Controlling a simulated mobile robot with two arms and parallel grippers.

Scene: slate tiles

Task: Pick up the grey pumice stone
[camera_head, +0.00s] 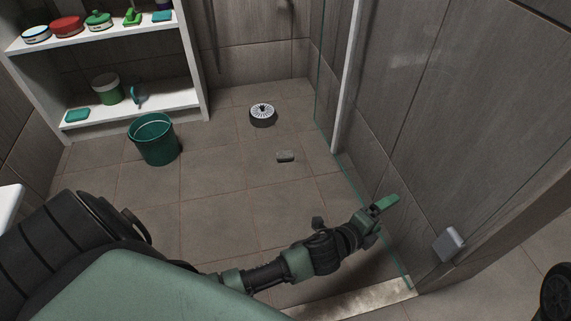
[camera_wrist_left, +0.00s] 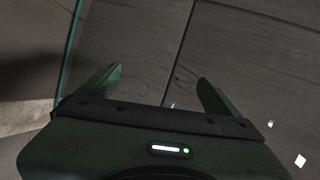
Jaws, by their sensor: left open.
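The grey pumice stone (camera_head: 285,156) lies on the tiled floor in the middle of the head view, in front of the round drain-like object. My left gripper (camera_head: 388,204) is to the right of the stone and nearer to me, by the glass edge, well apart from it. In the left wrist view the left gripper (camera_wrist_left: 160,85) has its two green fingers spread, with nothing between them. The stone does not show in the wrist view. My right gripper is not in view.
A green bucket (camera_head: 153,139) stands on the floor at left, by a white shelf (camera_head: 190,97) holding several items. A round white-topped object (camera_head: 263,114) is behind the stone. A glass panel (camera_head: 322,90) and wall bound the right. Floor around the stone is clear.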

